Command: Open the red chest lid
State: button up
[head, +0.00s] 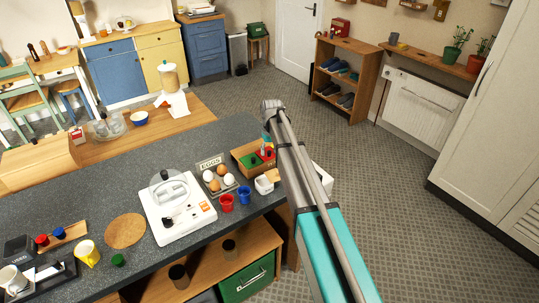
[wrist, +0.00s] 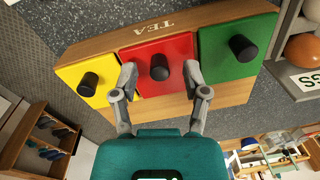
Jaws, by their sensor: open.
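The wooden tea chest (wrist: 190,38) has three coloured lids side by side, each with a black knob. The red lid (wrist: 150,50) is in the middle, between the yellow lid (wrist: 85,83) and the green lid (wrist: 228,50). All three lie flat on the chest. My gripper (wrist: 160,80) is open, its two fingers either side of the red lid's black knob (wrist: 159,67), with gaps to it. Whether the fingertips touch the lid, I cannot tell. In the head view the chest (head: 244,150) stands on the dark counter, partly hidden by my arm, which also hides most of my gripper.
An egg holder (head: 211,181) with several eggs stands left of the chest. A white kitchen scale-like appliance (head: 180,212) is further left.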

jog(key=shift+f, duration=0.2)
grip_shut()
dwell(0.3)
